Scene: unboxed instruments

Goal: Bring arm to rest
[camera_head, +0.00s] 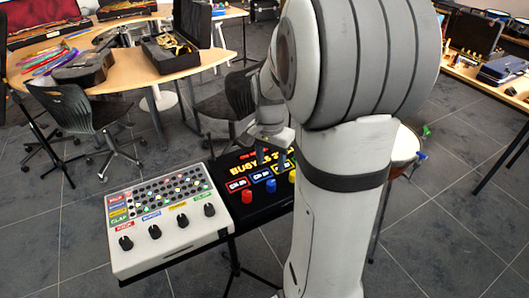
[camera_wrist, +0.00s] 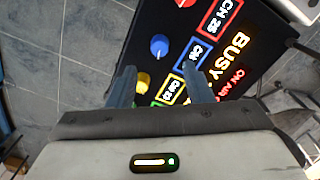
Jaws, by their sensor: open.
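My gripper (camera_wrist: 160,88) is open and empty in the wrist view, its two blue-grey fingers apart over a black panel (camera_wrist: 180,40). The panel carries lit labels such as "BUSY", a blue knob (camera_wrist: 159,46) and a yellow knob (camera_wrist: 143,82). In the head view my gripper (camera_head: 273,155) hangs over the right part of the same black panel (camera_head: 228,163), with a red knob (camera_head: 247,197), a blue knob (camera_head: 271,187) and a yellow knob (camera_head: 293,176) along its front. My arm hides the panel's right end. I cannot tell whether the fingers touch the panel.
A white drum-machine-like box (camera_head: 172,251) with black knobs stands left of the panel, on a stand. Black chairs (camera_head: 85,122) and a wooden table (camera_head: 125,70) with instrument cases are behind. Another table with cases (camera_head: 505,72) is at right. Grey tiled floor is open in front.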

